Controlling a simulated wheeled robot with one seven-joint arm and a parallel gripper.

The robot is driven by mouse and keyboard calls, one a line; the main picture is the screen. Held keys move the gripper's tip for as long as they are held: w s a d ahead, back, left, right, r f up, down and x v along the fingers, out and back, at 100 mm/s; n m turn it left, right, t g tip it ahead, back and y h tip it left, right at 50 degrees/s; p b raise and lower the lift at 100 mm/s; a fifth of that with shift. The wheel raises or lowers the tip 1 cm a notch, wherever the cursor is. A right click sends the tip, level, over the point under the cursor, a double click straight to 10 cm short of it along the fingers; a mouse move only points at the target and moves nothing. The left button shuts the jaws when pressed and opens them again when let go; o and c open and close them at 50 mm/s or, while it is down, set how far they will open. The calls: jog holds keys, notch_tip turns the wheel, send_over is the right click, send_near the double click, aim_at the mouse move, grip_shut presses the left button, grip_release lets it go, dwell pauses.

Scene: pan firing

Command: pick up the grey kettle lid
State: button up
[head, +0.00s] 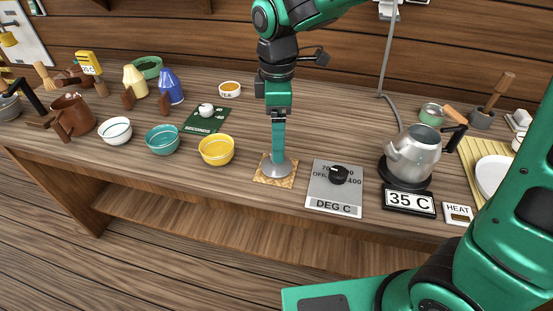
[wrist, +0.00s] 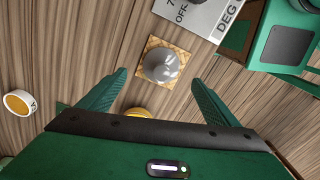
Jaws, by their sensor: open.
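The grey kettle lid (head: 272,170) is a shallow dome lying on a small woven mat (head: 260,178) near the front of the bench. In the wrist view the lid (wrist: 161,66), with a pale knob on top, sits on the mat (wrist: 151,43), just beyond and between my fingertips. My gripper (head: 278,153) points down over the lid and hides part of it in the head view. The two fingers are spread apart and empty in the wrist view (wrist: 158,78). The silver kettle (head: 413,153) stands on a dark base to the right.
A grey dial panel (head: 334,190) lies just right of the mat. A yellow bowl (head: 216,150) and teal bowl (head: 162,139) stand to the left, with a green timer board (head: 207,121) behind. A 35 C display (head: 409,202) is before the kettle. Bare wood lies behind the mat.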

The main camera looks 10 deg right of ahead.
jog(key=shift+d+f, duration=0.2)
jog(key=shift+f, duration=1.05)
jog(key=shift+s+a+f, duration=0.1)
jog(key=shift+s+f, duration=0.05)
jog(key=shift+f, duration=2.45)
jog(key=shift+c, duration=0.7)
jog(key=c, duration=1)
